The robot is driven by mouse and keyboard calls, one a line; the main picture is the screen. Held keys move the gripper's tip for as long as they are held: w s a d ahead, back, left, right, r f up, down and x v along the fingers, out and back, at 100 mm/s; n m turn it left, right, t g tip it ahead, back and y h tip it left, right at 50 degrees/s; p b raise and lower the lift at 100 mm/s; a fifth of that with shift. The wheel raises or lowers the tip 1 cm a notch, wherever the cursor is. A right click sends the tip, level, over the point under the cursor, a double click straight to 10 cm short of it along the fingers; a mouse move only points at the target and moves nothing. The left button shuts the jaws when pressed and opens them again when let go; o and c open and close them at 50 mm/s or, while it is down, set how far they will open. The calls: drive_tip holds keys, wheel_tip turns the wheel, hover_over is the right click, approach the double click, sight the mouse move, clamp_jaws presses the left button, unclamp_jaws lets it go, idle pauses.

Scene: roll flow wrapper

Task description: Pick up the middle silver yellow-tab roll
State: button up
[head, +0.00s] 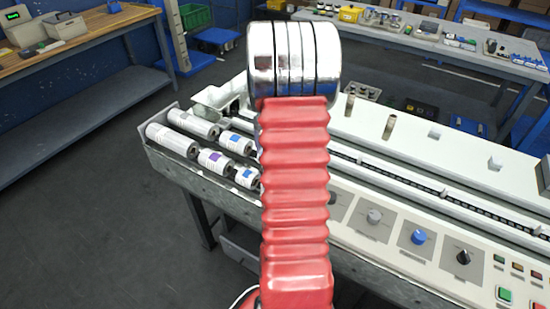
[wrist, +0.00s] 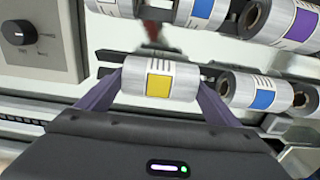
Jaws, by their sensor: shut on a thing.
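The silver yellow-tab roll (wrist: 170,84) lies crosswise between my fingers in the wrist view, its yellow square facing the camera. My gripper (wrist: 158,82) is shut on it, one dark finger at each end. I cannot tell how far the roll is above the tray. In the head view my red arm hides the gripper and this roll. Other silver rolls are close by in the wrist view: a blue-tab roll (wrist: 258,96) to the right, another blue-tab roll (wrist: 200,12) above, and a purple-tab roll (wrist: 292,28) at the upper right.
The roll tray (head: 163,158) at the machine's left end holds several silver rolls. The machine's control panel (head: 392,237) with knobs is to the right. A workbench (head: 75,45) stands at the left, and a second table (head: 470,55) with small items is behind. Open floor lies front left.

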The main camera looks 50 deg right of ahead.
wheel_tip(320, 180, up, 10)
drive_tip(key=shift+f, duration=0.1)
idle(0.4)
drive_tip(key=shift+w, duration=0.1)
idle(0.4)
